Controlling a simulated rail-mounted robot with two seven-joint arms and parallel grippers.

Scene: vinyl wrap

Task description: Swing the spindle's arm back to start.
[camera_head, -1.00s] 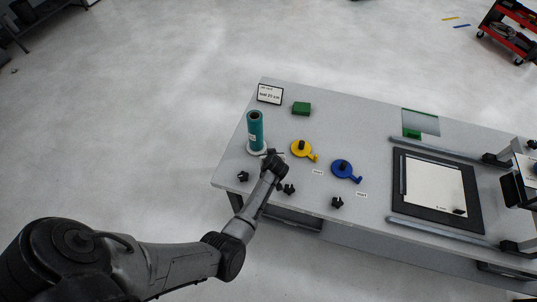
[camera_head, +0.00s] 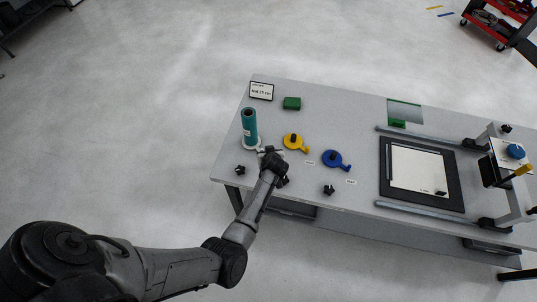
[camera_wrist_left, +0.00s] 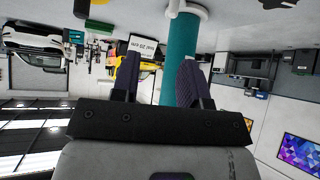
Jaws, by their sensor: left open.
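The spindle carries a teal roll (camera_head: 249,122) standing upright on a round white base (camera_head: 251,145) at the table's left end. My left gripper (camera_head: 267,151) is just to the right of the base, low beside it. In the left wrist view my left gripper (camera_wrist_left: 157,75) has its two dark fingers spread apart, and the teal roll (camera_wrist_left: 181,45) shows upside down, behind and close to one finger. I see nothing held between the fingers. The spindle's arm cannot be made out clearly; the gripper covers that side of the base. My right gripper is out of view.
A yellow disc with a handle (camera_head: 293,141) and a blue one (camera_head: 333,158) lie to the right of my gripper. Black knobs (camera_head: 240,170) sit near the front edge. A green block (camera_head: 292,103) and a sign (camera_head: 261,91) are behind. A framed panel (camera_head: 418,168) lies farther right.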

